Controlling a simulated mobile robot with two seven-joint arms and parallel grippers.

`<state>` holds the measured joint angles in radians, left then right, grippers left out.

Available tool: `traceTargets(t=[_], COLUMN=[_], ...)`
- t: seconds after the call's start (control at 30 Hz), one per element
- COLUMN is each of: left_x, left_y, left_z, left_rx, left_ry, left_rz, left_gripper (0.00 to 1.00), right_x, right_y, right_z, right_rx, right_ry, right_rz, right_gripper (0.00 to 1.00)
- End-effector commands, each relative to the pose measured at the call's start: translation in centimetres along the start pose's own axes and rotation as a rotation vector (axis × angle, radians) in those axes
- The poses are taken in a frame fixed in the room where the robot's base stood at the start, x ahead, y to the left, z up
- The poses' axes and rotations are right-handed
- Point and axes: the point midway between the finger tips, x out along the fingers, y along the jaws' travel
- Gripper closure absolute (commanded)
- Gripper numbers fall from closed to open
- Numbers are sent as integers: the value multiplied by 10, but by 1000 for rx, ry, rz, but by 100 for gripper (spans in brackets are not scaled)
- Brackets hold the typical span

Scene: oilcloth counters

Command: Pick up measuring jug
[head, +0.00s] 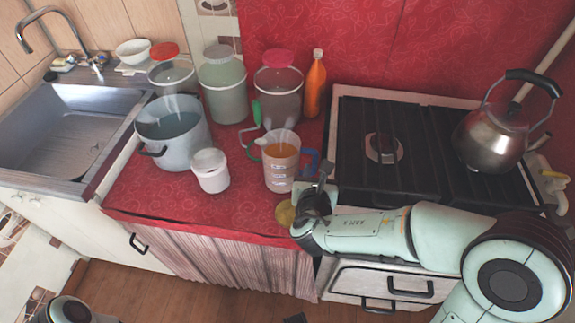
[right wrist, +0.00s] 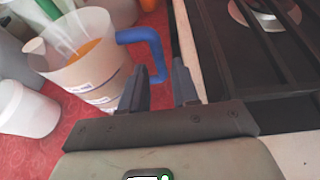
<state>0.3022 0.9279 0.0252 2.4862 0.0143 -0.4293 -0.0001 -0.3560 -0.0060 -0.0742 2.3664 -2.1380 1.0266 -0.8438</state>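The measuring jug (head: 281,163) is translucent with a blue handle and orange contents, and stands upright on the red oilcloth counter by the stove. In the right wrist view the jug (right wrist: 88,75) is at the upper left, its blue handle (right wrist: 150,50) pointing right. My right gripper (head: 322,182) is just right of the jug near the handle. In the right wrist view its two fingers (right wrist: 160,88) are apart, with the handle's lower end just beyond the left finger. Nothing is seen held between them.
A large pot (head: 171,133), a white cup (head: 210,171), several lidded jars and an orange bottle (head: 315,86) stand left of and behind the jug. The stove (head: 400,165) with a kettle (head: 495,137) is on the right. A sink (head: 70,140) is far left.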

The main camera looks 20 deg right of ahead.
Motion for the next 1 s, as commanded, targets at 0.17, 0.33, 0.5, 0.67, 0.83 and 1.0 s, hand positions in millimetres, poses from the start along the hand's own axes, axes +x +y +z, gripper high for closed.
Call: traceTargets(t=[0.17, 0.33, 0.5, 0.67, 0.83, 1.0], left_x=[1, 4, 6, 6, 6, 6], left_y=[0, 0, -1, -1, -1, -1], left_z=[-1, -2, -4, -4, -4, -4], left_rx=[1, 1, 2, 2, 2, 2], left_ry=[2, 6, 10, 10, 10, 10], left_rz=[1, 1, 2, 2, 2, 2], left_gripper=[44, 44, 44, 44, 44, 44], right_x=[12, 36, 57, 62, 61, 61], right_y=[0, 2, 2, 2, 2, 2], right_z=[-1, -4, -3, -2, -2, -2], right_rx=[0, -2, -1, 0, 0, 0], right_ry=[1, 1, 1, 0, 0, 0], right_rz=[-2, -3, -2, -1, -1, -1], right_gripper=[70, 70, 70, 70, 80, 100])
